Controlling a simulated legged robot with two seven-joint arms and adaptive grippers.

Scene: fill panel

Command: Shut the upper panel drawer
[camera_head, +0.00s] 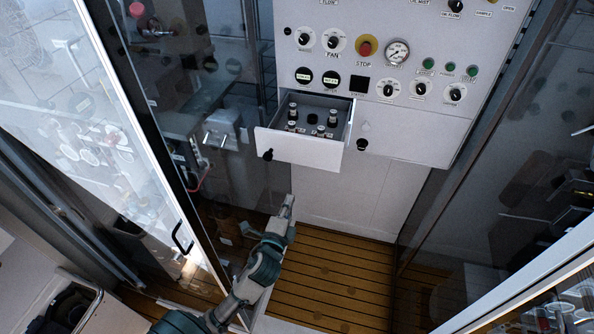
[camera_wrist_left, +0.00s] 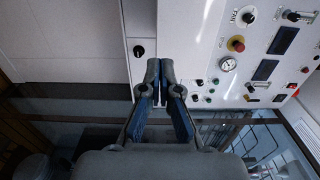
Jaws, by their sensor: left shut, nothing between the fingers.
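The panel drawer (camera_head: 302,150) in the head view stands pulled out from the white control panel (camera_head: 420,125). Its white front has a black knob (camera_head: 267,155) at the lower left, and several small cylindrical fittings stand inside. My left gripper (camera_head: 289,203) is below the drawer front in the picture, apart from it. In the left wrist view its fingers (camera_wrist_left: 160,66) are together with nothing between them, pointing toward the panel (camera_wrist_left: 190,35). A black knob (camera_wrist_left: 139,50) shows just left of the fingertips; I cannot tell which knob it is. My right gripper is not in view.
A second black knob (camera_head: 362,145) sits on the panel right of the drawer. Dials, a red stop button (camera_head: 366,48) and a gauge (camera_head: 397,52) are above. A glass door with a black handle (camera_head: 182,238) stands at left. The slatted wooden floor (camera_head: 330,275) is clear.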

